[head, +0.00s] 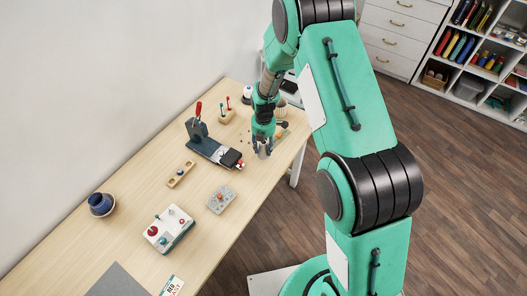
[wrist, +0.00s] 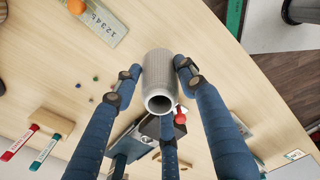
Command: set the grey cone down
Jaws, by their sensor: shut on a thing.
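The grey cone (wrist: 157,70) is a ribbed, hollow piece with its open end toward the camera in the wrist view. My gripper (wrist: 158,77) has its blue fingers around it and is shut on it. In the head view my gripper (head: 263,149) points down over the table's far right part, near the right edge. The cone is small and mostly hidden between the fingers there. I cannot tell whether its lower end touches the table.
Bare wood lies in front of my gripper.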

